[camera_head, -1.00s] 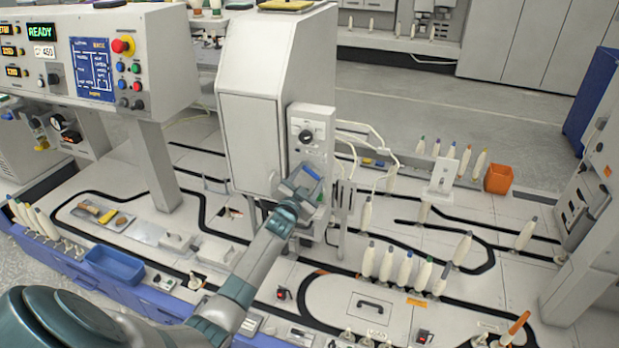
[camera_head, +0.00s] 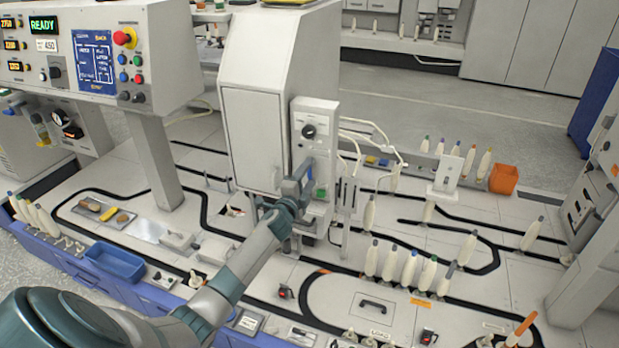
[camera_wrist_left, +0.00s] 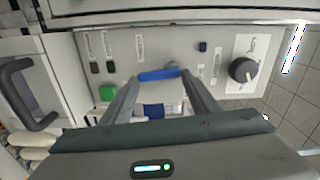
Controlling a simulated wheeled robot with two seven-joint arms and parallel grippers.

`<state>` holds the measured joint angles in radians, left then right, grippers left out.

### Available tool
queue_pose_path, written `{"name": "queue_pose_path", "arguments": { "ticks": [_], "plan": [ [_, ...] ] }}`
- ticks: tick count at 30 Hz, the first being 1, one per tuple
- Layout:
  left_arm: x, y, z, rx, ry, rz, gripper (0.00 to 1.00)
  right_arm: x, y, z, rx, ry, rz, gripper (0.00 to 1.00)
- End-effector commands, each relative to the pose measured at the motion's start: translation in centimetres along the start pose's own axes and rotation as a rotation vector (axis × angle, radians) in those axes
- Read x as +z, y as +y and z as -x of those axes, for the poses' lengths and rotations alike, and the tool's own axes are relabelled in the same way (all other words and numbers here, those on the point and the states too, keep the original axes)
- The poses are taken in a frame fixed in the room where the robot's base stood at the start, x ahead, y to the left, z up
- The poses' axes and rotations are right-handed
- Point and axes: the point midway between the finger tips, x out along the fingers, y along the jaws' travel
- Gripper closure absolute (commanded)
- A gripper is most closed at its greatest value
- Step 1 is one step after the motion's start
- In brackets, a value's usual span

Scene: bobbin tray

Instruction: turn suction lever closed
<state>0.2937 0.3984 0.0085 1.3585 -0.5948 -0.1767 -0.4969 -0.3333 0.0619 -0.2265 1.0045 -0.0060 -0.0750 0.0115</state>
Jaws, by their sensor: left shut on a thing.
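The suction lever is a blue handle (camera_wrist_left: 158,75) on the grey front panel (camera_wrist_left: 130,45) of the white machine cabinet. In the wrist view it lies nearly level between the fingertips of my left gripper (camera_wrist_left: 160,80), which is shut on it. In the head view my left gripper (camera_head: 303,178) is at the lower part of this panel, below the black knob (camera_head: 309,131), and hides most of the lever. The black knob also shows to the right in the wrist view (camera_wrist_left: 243,70). A green button (camera_wrist_left: 107,92) is left of the fingers. My right gripper is not in view.
White bobbins (camera_head: 409,268) stand on the table right of the cabinet. A blue tray (camera_head: 115,264) is at the front left and an orange box (camera_head: 503,179) at the back right. A control console (camera_head: 95,60) stands left of the cabinet. Thin white pipes (camera_head: 365,140) run beside the panel.

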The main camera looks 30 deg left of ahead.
Motion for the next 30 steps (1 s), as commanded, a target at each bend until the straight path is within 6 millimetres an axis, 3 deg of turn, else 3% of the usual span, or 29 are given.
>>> {"name": "queue_pose_path", "arguments": {
  "ticks": [9,22,23,24,25,30],
  "plan": [
    [0.25,0.18,0.03,0.002,0.000,-0.113,0.68,-1.03,-0.39,-0.13,-0.004,0.026,-0.001,0.69],
    [0.28,0.21,0.05,0.002,0.000,-0.125,0.68,-0.90,-0.42,-0.10,-0.005,0.025,-0.001,0.69],
    [0.28,0.20,0.05,0.002,0.000,-0.125,0.41,-0.86,-0.42,-0.10,-0.005,0.024,-0.001,0.69],
    [0.28,0.20,0.04,0.002,0.000,-0.125,0.31,-0.83,-0.42,-0.10,-0.005,0.024,-0.001,0.69],
    [0.28,0.20,0.04,0.002,0.000,-0.125,0.27,-0.80,-0.42,-0.10,-0.005,0.023,-0.001,0.69],
    [0.28,0.15,0.03,0.001,0.000,-0.123,0.27,-0.74,-0.40,-0.09,-0.004,0.022,-0.002,0.69]
  ]
}}
